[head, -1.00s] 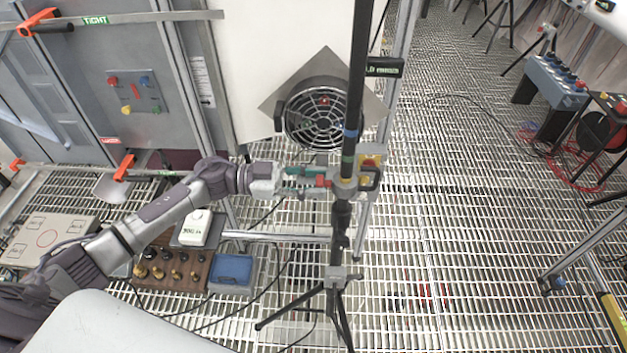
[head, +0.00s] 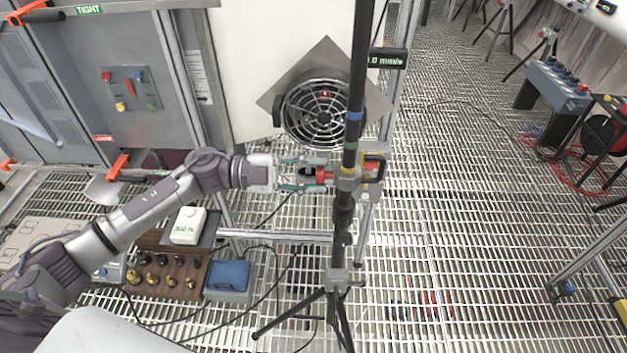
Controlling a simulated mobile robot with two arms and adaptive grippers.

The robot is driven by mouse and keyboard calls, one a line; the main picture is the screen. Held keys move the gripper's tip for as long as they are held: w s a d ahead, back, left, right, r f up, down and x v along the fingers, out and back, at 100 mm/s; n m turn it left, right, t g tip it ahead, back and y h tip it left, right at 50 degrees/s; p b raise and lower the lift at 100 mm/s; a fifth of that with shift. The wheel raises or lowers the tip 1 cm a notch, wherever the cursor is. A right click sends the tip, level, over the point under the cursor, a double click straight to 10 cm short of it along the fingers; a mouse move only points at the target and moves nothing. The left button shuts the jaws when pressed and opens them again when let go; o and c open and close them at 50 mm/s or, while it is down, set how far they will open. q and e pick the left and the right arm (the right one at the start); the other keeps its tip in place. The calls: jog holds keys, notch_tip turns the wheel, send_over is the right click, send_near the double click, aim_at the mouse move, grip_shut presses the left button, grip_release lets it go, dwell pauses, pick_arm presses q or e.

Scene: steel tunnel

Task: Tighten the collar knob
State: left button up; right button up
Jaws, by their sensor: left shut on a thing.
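The black pole (head: 357,85) stands upright on a tripod in the head view, with blue and green bands. A grey collar (head: 347,179) sits around it, below the bands. The collar knob (head: 322,173), red with a dark part, sticks out on the collar's left side. My left gripper (head: 309,174) comes in from the left, with teal fingers above and below the knob, and is shut on it. The fingers partly cover the knob. My right gripper is not in view.
A round fan (head: 323,116) is close behind the pole. A small display (head: 388,58) hangs right of the pole. The tripod's legs (head: 294,315) spread on the grating. A blue box (head: 228,277) and a wooden rack (head: 165,270) stand below my arm.

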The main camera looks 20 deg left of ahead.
pick_arm(q)
jog(key=shift+f+m+b, duration=0.1)
jog(key=shift+m+b, duration=0.75)
jog(key=shift+m, duration=0.35)
jog(key=o, duration=1.2)
jog(key=shift+c, duration=0.2)
jog(key=v, duration=1.2)
